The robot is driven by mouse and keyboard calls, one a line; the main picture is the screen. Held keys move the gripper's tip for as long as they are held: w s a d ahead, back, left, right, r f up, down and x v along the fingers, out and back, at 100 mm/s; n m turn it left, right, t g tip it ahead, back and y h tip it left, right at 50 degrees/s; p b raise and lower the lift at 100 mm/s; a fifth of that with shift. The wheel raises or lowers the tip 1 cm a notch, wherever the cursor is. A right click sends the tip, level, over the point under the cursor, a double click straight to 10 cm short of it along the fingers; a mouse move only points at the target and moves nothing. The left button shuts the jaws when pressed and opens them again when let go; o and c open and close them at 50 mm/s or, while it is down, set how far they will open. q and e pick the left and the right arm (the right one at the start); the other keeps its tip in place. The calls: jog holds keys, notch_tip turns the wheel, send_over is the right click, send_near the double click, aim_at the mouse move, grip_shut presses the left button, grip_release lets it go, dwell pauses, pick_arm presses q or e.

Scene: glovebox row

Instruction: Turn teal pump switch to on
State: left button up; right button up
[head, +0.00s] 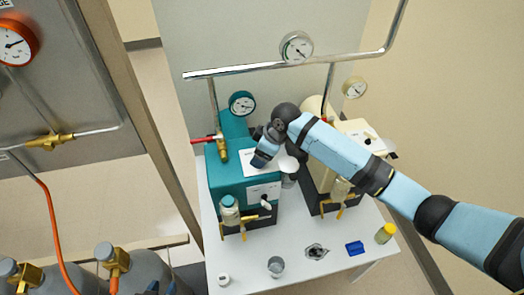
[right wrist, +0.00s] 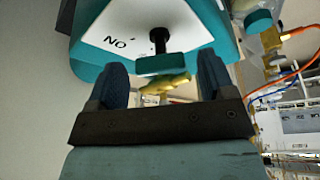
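The teal pump (head: 226,172) stands on the white bench, with white label plates on its top and front. Its switch (right wrist: 160,60), a black stem with a teal handle, rises from a white plate whose lettering appears upside down in the right wrist view. My right gripper (right wrist: 162,84) is open, one dark blue finger on each side of the switch handle, with gaps visible. In the head view the right wrist covers the switch and fingertips.
A cream pump (head: 318,178) stands close on the right. Pipes and a gauge (head: 296,47) run above. A glass cup (head: 276,266), a blue block (head: 354,248) and a yellow-capped vial (head: 385,233) stand on the bench (head: 300,262). Grey cylinders (head: 146,272) are at lower left.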

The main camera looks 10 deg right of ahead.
jog(key=v, duration=1.4)
jog(key=shift+b, duration=0.45)
jog(key=shift+f, duration=0.15)
jog(key=s+a+f+m+t+y+p, duration=0.1)
jog(key=s+a+f+m+t, duration=0.1)
jog(key=s+f, duration=0.35)
jog(key=s+a+f+m+t+y+p, duration=0.1)
jog(key=s+a+f+m+t, duration=0.1)
jog(key=f, duration=0.6)
jog(key=s+d+f+m+t+h, duration=0.1)
jog(key=s+d+f+m+t, duration=0.1)
jog(key=s, duration=0.7)
jog(key=s+d+f+m+t+h+p, duration=0.1)
jog(key=s+d+f, duration=0.3)
jog(key=s, duration=0.5)
notch_tip(320, 180, down, 3)
jog(key=shift+s+r+m+t+h, duration=0.15)
jog(key=shift+s+m+t+h, duration=0.2)
jog(key=shift+m+t, duration=0.55)
